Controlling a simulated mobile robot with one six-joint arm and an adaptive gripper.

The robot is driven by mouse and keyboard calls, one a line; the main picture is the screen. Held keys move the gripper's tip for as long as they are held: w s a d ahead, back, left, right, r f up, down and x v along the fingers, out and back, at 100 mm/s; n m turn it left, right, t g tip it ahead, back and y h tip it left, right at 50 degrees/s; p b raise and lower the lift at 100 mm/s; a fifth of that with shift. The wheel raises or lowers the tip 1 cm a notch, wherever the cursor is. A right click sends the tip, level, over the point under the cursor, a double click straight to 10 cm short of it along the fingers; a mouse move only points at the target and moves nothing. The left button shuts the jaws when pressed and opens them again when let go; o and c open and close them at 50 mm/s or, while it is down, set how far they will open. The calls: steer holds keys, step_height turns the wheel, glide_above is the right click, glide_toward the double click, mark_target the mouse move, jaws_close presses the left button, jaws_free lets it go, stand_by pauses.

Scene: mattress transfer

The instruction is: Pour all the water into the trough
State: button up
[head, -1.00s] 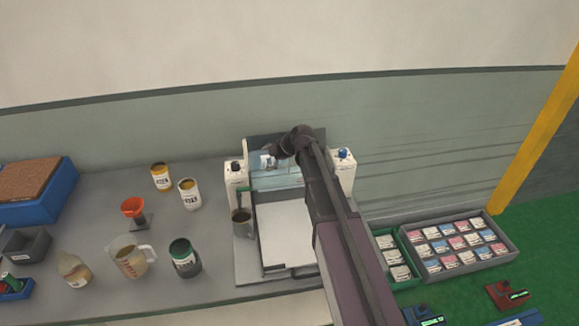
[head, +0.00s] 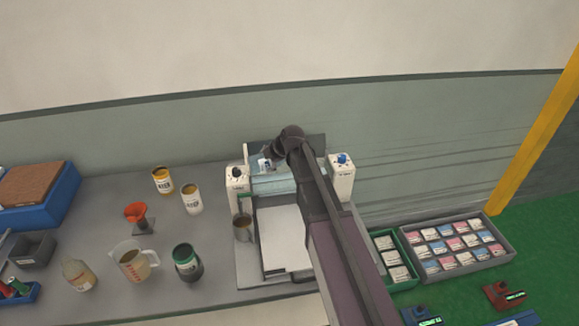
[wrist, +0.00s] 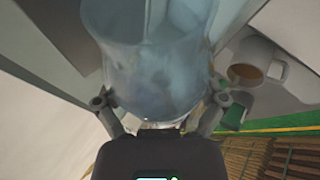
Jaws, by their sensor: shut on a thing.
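My gripper (wrist: 160,108) is shut on a clear, bluish vessel (wrist: 155,55), which fills the upper middle of the wrist view between the two fingers. It looks tilted; its mouth and the water level cannot be made out. In the head view my gripper (head: 268,163) is small and partly hidden by my arm, over the back of the machine. Below it a pale blue trough (head: 268,187) spans between two white end posts; my arm hides its right part. Whether water is flowing cannot be told.
A white post (head: 341,176) is close right.

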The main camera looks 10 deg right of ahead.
steer(key=shift+s+a+r+h, duration=0.1)
steer(key=shift+h, duration=0.3)
steer(key=shift+a+h+p, duration=0.15)
steer(key=shift+h+p, duration=0.15)
stand_by(0.4)
